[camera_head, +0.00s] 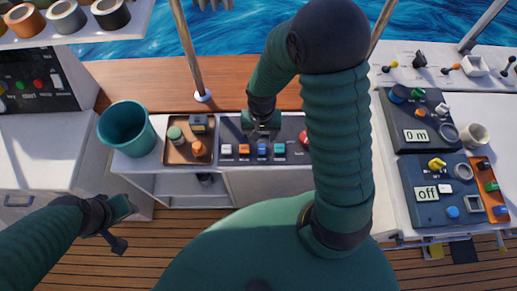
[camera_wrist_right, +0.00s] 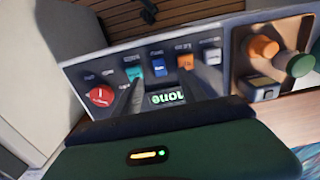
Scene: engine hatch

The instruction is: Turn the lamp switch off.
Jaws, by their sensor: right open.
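A dark switch panel (camera_head: 236,133) on the white counter carries a row of rocker switches: white (camera_head: 227,150), orange (camera_head: 244,150), blue (camera_head: 262,150) and teal (camera_head: 279,149). Their labels are too small for me to tell which is the lamp switch. My right gripper (camera_head: 262,130) is over the panel, pointing down, open. In the right wrist view one finger is by the teal switch (camera_wrist_right: 133,72) and the other by the orange switch (camera_wrist_right: 185,61), with the blue switch (camera_wrist_right: 157,66) between them; contact cannot be told. My left gripper (camera_head: 120,222) hangs low at left, away from the panel.
A red button (camera_wrist_right: 100,97) and a lit green display (camera_wrist_right: 167,98) are on the same panel. A brown tray (camera_head: 176,155) with knobs and a teal bucket (camera_head: 127,128) stand left of it. More control panels (camera_head: 420,185) are at right. Metal poles rise behind the counter.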

